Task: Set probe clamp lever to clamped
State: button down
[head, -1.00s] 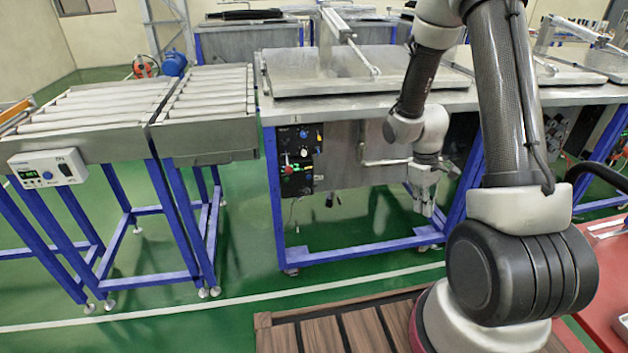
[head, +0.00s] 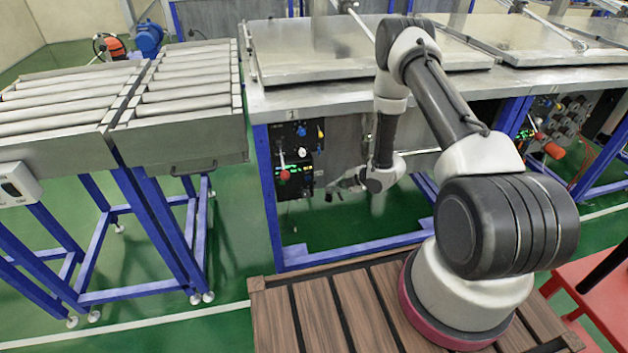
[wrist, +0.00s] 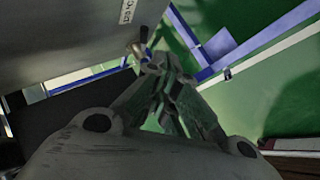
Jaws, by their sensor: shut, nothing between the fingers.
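My gripper (head: 338,186) is in front of the bench's front side, just right of the control panel (head: 297,160), pointing left. In the wrist view my gripper (wrist: 158,66) is shut and empty, its fingertips together. A small dark lever-like part with a metallic end (wrist: 143,36) sticks out from the grey bench face just beyond the fingertips, beside a white label (wrist: 127,11). It looks like the probe clamp lever, but the label is too blurred to read. I cannot tell whether the fingertips touch it, or its setting.
The panel carries a red-knobbed lever (head: 285,174) and several small knobs. The bench top (head: 300,100) with its closed lid (head: 320,62) lies above my gripper. A roller conveyor (head: 190,90) stands to the left. Blue bench legs (head: 268,200) frame open floor below.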

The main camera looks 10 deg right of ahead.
jog(key=shift+w+a+r+n+t+y, duration=0.15)
jog(key=shift+w+a+r+n+t, duration=0.1)
jog(key=shift+r+n, duration=0.2)
jog(key=shift+w+a+r+n+t+y, duration=0.15)
jog(key=shift+w+a+r+n, duration=0.05)
jog(key=shift+r+n, duration=0.2)
jog(key=x, duration=1)
